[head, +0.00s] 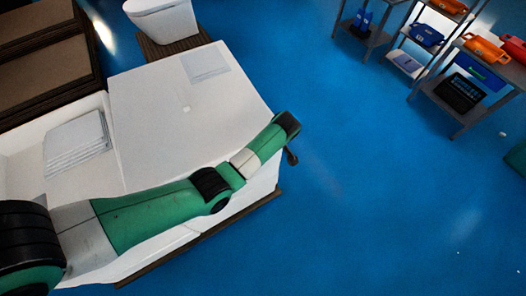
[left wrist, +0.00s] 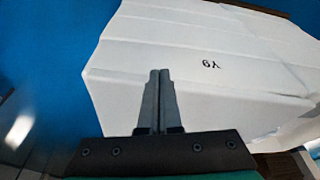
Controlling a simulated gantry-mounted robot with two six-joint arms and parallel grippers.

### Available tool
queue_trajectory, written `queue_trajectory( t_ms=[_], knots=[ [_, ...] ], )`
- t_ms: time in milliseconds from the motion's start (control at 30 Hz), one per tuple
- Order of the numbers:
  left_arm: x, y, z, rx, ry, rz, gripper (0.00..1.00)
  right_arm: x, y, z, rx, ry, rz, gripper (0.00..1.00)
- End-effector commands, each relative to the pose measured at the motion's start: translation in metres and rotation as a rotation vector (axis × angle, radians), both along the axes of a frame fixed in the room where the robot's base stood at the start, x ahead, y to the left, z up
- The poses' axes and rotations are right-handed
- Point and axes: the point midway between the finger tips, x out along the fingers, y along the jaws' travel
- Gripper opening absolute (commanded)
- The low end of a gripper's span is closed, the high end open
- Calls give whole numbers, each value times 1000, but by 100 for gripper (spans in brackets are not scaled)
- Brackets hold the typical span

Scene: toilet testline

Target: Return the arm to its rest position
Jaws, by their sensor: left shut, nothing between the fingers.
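My left arm, green and black, comes in from the left in the head view and reaches over the white boxes. Its small dark gripper (head: 291,157) is at the arm's far end, just past the right edge of the white box (head: 150,115) and over the blue floor. In the left wrist view the left gripper's two grey fingers (left wrist: 160,75) are together and empty, in front of a white box face (left wrist: 200,40) with a small black mark. Whether the fingers touch the box cannot be told. My right gripper is in neither view.
A white toilet (head: 162,20) stands on a wooden pallet at the top. Brown boxes (head: 40,65) are at the upper left. Metal shelves (head: 465,115) with orange and blue bins stand at the upper right. The blue floor (head: 370,190) right of the arm is mostly clear.

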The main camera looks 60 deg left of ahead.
Motion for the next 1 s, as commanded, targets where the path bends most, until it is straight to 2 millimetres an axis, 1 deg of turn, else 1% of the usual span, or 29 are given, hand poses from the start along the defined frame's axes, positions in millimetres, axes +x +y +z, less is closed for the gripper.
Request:
queue_trajectory(
  t_ms=[100,467,533,567,600,667,700,767,800,867,900,967,1000],
  knots=[
    [0,-1,5,0,1,0,0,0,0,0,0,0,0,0],
    [0,-3,5,0,1,-3,0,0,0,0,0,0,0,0],
    [7,-10,9,1,-9,-22,0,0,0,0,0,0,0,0],
    [13,-15,15,3,-25,-32,0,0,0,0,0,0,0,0],
    [24,-17,28,15,-66,-41,0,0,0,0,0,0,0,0],
    [40,-8,56,93,-145,-39,0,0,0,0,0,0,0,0],
    [54,3,79,168,-219,-36,0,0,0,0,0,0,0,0],
    [76,21,121,297,-355,-20,0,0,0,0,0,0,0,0],
    [88,33,152,385,-455,-3,0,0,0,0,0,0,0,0],
    [101,48,203,515,-608,29,0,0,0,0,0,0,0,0],
    [106,57,237,599,-709,51,0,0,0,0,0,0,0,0],
    [108,65,290,721,-858,81,0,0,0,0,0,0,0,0],
    [105,69,326,802,-956,100,0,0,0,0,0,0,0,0]
  ],
)
